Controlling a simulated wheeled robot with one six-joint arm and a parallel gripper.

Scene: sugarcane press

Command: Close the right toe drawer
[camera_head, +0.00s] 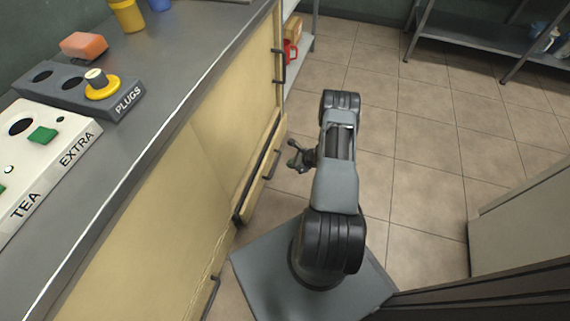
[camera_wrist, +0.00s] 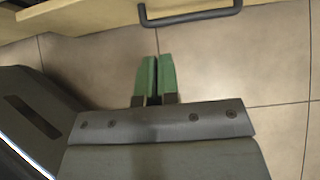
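The right toe drawer (camera_head: 261,170) is low at the base of the cream cabinet in the head view. Its front stands out from the cabinet, with a dark gap behind it. It carries a dark bar handle (camera_head: 272,165). In the wrist view the cream drawer front (camera_wrist: 100,15) crosses the top, with the handle (camera_wrist: 190,17) at top centre. My gripper (camera_head: 293,156) is just right of the drawer front in the head view. In the wrist view its green fingers (camera_wrist: 157,78) are together, empty, and apart from the handle.
Another low handle (camera_head: 212,296) is nearer on the cabinet. The counter (camera_head: 165,90) above holds a plugs block (camera_head: 65,95), an orange sponge-like block (camera_head: 84,45) and a tea panel (camera_head: 40,150). Tiled floor (camera_head: 420,130) is open to the right. Shelves (camera_head: 470,35) stand at the back.

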